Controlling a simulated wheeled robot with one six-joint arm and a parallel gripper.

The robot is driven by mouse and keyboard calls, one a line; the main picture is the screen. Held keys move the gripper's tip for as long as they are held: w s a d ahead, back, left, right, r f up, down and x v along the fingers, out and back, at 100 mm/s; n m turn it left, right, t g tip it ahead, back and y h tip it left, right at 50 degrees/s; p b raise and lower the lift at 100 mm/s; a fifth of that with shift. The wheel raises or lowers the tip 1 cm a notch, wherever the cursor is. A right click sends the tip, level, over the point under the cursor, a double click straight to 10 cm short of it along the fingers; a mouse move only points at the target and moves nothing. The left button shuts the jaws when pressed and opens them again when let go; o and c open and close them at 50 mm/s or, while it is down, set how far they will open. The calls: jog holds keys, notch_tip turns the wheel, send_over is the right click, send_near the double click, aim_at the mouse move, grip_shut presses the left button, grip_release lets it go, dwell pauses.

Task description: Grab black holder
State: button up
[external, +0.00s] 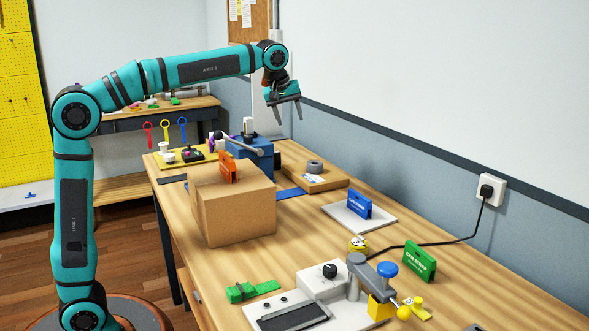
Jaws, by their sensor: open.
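My gripper (287,112) is open and empty. It hangs from the end of my outstretched arm, high above the back part of the wooden workbench (395,290), with its fingers pointing down. No clearly recognisable black holder shows. A small black item (193,154) sits on the yellow tray at the far left of the bench, too small to identify. Another dark object (475,327) is cut off at the bottom edge. Upright labelled holders show in orange (228,168), blue (360,205) and green (419,262).
The orange holder is on a cardboard box (235,212). The blue one stands on a white plate (345,219). A grey tape roll (314,167) lies behind. A white device (315,295) and a green clamp (252,290) are in front. A black cable crosses the right side to a wall socket (488,191).

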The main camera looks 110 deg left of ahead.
aim_at(276, 152)
jog(key=s+a+f+n+g+h, duration=0.1)
jog(key=s+a+f+n+g, duration=0.2)
jog(key=a, duration=0.6)
jog(key=s+a+f+n+h, duration=0.2)
jog(key=s+a+f+n, duration=0.1)
jog(key=s+a, duration=0.4)
jog(key=a+f, duration=0.1)
jog(key=f, duration=0.3)
jog(key=a+f, duration=0.1)
jog(key=f, duration=0.3)
jog(key=a+f, duration=0.1)
jog(key=f, duration=0.3)
jog(key=shift+s+f, duration=0.1)
jog(key=shift+s, duration=0.1)
jog(key=shift+s+a+f, duration=0.1)
jog(key=shift+s+f, duration=0.1)
jog(key=shift+f, duration=0.65)
jog(key=shift+s+a+f, duration=0.15)
jog(key=shift+s+f, duration=0.1)
jog(key=shift+f, duration=0.6)
jog(key=shift+s+a+f, duration=0.1)
jog(key=shift+s+f, duration=0.1)
jog(key=shift+f, duration=0.65)
jog(key=c, duration=1.1)
